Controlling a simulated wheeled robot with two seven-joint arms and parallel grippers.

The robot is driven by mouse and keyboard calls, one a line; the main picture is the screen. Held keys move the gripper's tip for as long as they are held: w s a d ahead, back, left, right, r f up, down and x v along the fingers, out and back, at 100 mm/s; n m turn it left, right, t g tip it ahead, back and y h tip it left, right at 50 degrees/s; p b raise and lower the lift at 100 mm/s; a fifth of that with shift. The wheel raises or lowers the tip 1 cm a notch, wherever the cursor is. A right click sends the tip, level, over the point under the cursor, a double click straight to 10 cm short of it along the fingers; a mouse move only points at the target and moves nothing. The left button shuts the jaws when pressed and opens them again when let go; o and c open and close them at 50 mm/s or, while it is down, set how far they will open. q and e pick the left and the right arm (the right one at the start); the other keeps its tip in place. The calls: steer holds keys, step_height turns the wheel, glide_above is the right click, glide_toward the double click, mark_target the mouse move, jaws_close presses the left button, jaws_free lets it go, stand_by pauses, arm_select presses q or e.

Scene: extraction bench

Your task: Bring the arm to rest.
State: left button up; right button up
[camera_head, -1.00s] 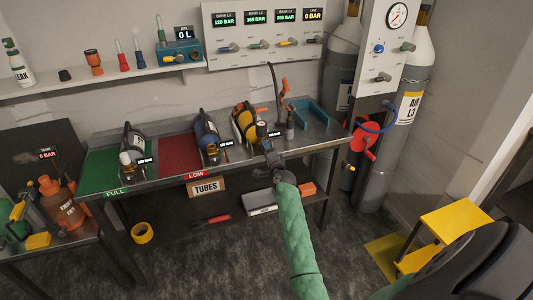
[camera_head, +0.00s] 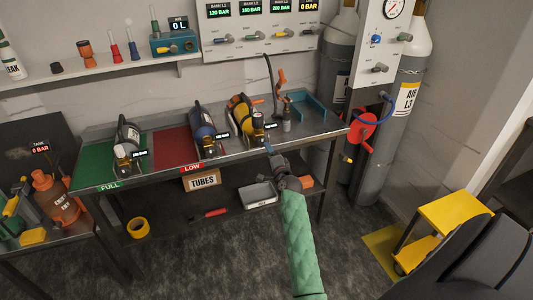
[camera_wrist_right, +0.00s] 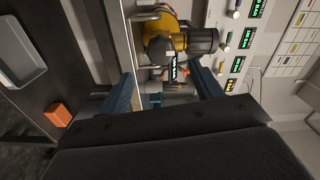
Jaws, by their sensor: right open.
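My right gripper (camera_head: 269,149) is at the end of the green-sleeved arm, at the front edge of the bench (camera_head: 170,165). It is just in front of the yellow cylinder (camera_head: 242,115). In the right wrist view my right gripper (camera_wrist_right: 166,88) has its two blue-grey fingers spread, with nothing held between them. The yellow cylinder (camera_wrist_right: 168,25) and its dark valve end lie beyond the fingertips, apart from them as far as I can tell. My left gripper is not in view.
A dark cylinder (camera_head: 128,136) and a blue cylinder (camera_head: 204,125) lie on the bench. A blue tray (camera_head: 306,106) sits at its right end. A red reel (camera_head: 362,128) and tall grey gas cylinders stand to the right. A yellow step (camera_head: 455,213) is on the floor.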

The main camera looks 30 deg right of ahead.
stand_by(0.3)
steer(key=s+a+f+n+g+y, duration=0.2)
steer(key=s+a+f+n+g, duration=0.15)
steer(key=a+n, duration=0.2)
steer(key=s+a+f+n+g+y, duration=0.1)
steer(key=s+a+f+n+g, duration=0.15)
steer(key=a+f+n, duration=0.35)
steer(key=s+a+f+n+g+y, duration=0.2)
steer(key=a+f+n+g, duration=0.1)
steer(key=a+n, duration=0.3)
steer(key=s+a+f+n+g, duration=0.1)
steer(key=s+a+f, duration=0.4)
steer(key=s, duration=0.7)
steer(key=s+a+f+n+g, duration=0.1)
steer(key=s+a+f+g, duration=0.2)
steer(key=s, duration=1)
steer(key=s+a+f+n+g, duration=0.1)
steer(key=s+a+f+g, duration=0.2)
steer(key=s+a+f, duration=0.6)
steer(key=s+f, duration=0.2)
steer(key=s, duration=0.1)
steer(key=shift+s+a+f, duration=0.15)
steer(key=shift+s+f, duration=0.05)
steer(key=shift+f, duration=0.2)
